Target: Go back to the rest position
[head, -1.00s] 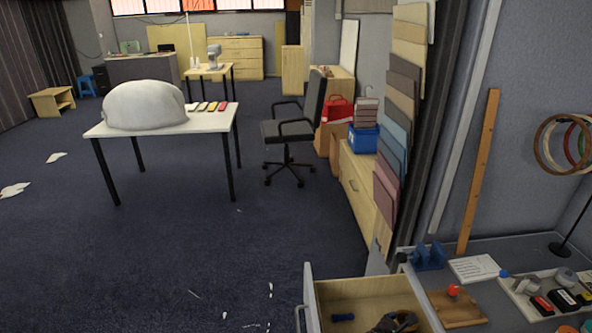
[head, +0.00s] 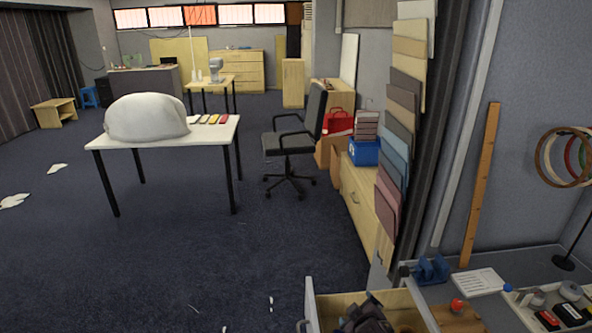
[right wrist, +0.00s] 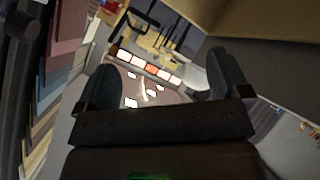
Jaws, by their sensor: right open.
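My right gripper (right wrist: 160,78) is open in the right wrist view, its two dark fingers wide apart with nothing between them. Beyond the fingers is the room, with a row of bright windows and pale patches. In the head view, a dark jointed shape (head: 366,318) shows at the bottom edge, over the open wooden drawer (head: 413,302). It looks like part of my right arm or gripper, and it covers much of the drawer's inside. My left gripper is not in view.
A grey workbench (head: 530,258) with a blue clamp (head: 431,270) and small parts stands at right. Sample boards (head: 391,160) lean beside it. A white table (head: 215,132) with a covered bulge (head: 146,118), and an office chair (head: 290,143), stand further off. Open carpet lies at left.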

